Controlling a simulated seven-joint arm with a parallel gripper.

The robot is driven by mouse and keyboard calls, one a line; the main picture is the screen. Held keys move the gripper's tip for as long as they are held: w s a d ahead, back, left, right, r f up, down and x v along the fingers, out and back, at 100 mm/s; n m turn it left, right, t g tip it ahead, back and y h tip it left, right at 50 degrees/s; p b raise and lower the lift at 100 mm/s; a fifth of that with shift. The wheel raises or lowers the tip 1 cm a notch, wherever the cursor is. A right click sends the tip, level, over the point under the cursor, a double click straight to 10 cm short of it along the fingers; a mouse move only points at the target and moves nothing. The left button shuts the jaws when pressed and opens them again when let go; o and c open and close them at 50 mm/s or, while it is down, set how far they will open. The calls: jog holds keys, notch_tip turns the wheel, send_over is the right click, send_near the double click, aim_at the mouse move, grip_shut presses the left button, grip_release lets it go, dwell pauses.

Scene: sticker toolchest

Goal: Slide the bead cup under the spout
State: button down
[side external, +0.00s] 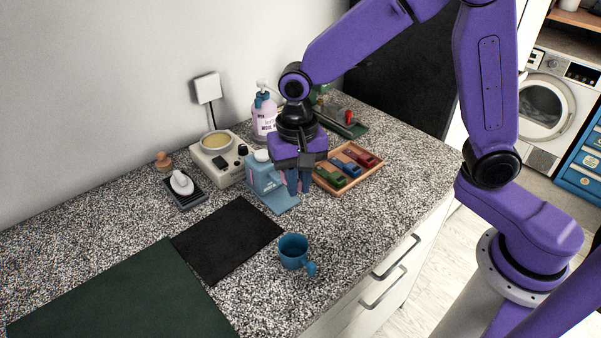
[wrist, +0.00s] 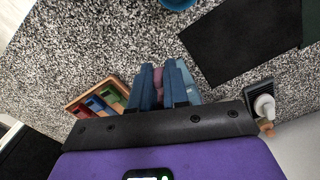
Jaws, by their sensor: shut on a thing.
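A light blue dispenser (side external: 262,174) with a white cap stands on the counter, with a flat blue base (side external: 284,204) reaching out at its front. My gripper (side external: 298,187) points down just beside it, above that base, and hides part of it. In the wrist view, my gripper (wrist: 160,76) is shut on a small pinkish thing, which I take for the bead cup (wrist: 158,80). Only a sliver of it shows between the blue fingers. The light blue dispenser (wrist: 192,90) shows close beside the fingers there. The spout is hidden, so I cannot tell whether the cup is under it.
A blue mug (side external: 293,250) stands near the counter's front edge. A black mat (side external: 228,240) lies to the left. A wooden tray (side external: 323,184) of coloured blocks sits right of my gripper. A pump bottle (side external: 264,116) and a beige appliance (side external: 217,166) stand behind.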

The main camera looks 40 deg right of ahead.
jog(key=shift+f, duration=0.9)
jog(key=shift+w+f, duration=0.2)
jog(key=shift+f, duration=3.1)
jog(key=shift+w, duration=2)
jog(key=shift+d+f, duration=0.1)
jog(key=shift+f, duration=0.1)
jog(key=c, duration=1)
grip_release()
jog(key=shift+c, duration=0.2)
jog(key=shift+r, duration=0.1)
